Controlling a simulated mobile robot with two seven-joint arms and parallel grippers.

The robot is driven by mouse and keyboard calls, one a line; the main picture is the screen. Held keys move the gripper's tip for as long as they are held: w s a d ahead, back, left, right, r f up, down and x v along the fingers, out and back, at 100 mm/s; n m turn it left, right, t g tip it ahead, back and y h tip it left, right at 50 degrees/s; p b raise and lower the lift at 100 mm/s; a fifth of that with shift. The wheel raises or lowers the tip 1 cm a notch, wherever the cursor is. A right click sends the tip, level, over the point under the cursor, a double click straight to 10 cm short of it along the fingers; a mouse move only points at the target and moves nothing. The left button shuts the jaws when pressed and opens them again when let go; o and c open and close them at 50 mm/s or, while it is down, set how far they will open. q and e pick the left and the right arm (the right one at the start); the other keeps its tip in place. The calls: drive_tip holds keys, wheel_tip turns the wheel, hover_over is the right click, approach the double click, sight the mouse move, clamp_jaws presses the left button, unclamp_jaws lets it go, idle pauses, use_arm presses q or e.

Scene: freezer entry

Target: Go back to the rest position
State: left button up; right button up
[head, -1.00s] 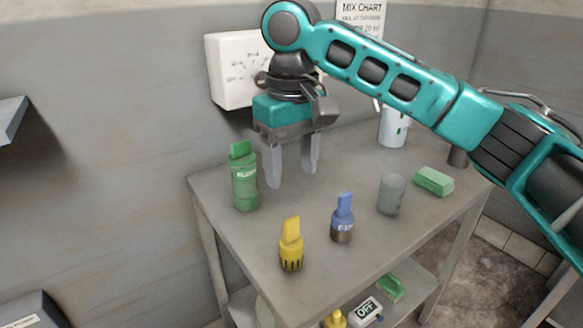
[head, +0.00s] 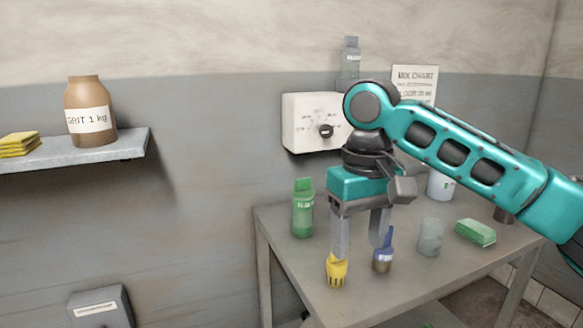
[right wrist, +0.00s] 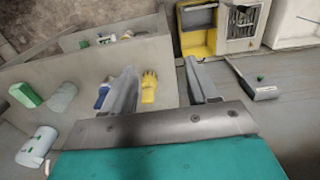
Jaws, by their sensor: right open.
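My right gripper (head: 358,248) is open and empty, fingers pointing down in front of the wall and over the grey table (head: 295,262). In the right wrist view its two fingers (right wrist: 160,72) stand apart with nothing held. A green bottle (head: 303,212) stands left of the gripper. My left gripper is not in view.
A grey cup (head: 431,240), a green block (head: 476,233) and a white container (head: 440,187) stand to the right on the table. A white wall box (head: 305,128) hangs behind the gripper. At left, a shelf (head: 130,148) carries a brown jar (head: 90,112) and yellow pads (head: 18,144).

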drive_tip(key=a+f+t+y, duration=0.1)
drive_tip(key=a+f+y, duration=0.2)
drive_tip(key=a+f, duration=0.35)
drive_tip(key=a+f+t+y, duration=0.1)
drive_tip(key=a+f+y, duration=0.2)
drive_tip(key=f, duration=0.6)
drive_tip(key=s+d+f+m+t, duration=0.1)
drive_tip(key=s+d+f+t, duration=0.2)
drive_tip(key=f, duration=0.5)
drive_tip(key=s+d+f+m+t, duration=0.1)
drive_tip(key=s+d+f+t, duration=0.2)
drive_tip(key=f, duration=0.5)
drive_tip(key=shift+s+d+f+t, duration=0.2)
drive_tip(key=shift+s+d+t, duration=0.1)
drive_tip(key=shift+s+d, duration=0.1)
drive_tip(key=s+d+f+t+h, duration=0.2)
drive_tip(key=s+d+f+h, duration=0.2)
drive_tip(key=s+d, duration=0.6)
drive_tip(key=shift+s+d+f, duration=0.25)
drive_tip(key=shift+s+f, duration=0.15)
drive_tip(key=shift+s, duration=0.05)
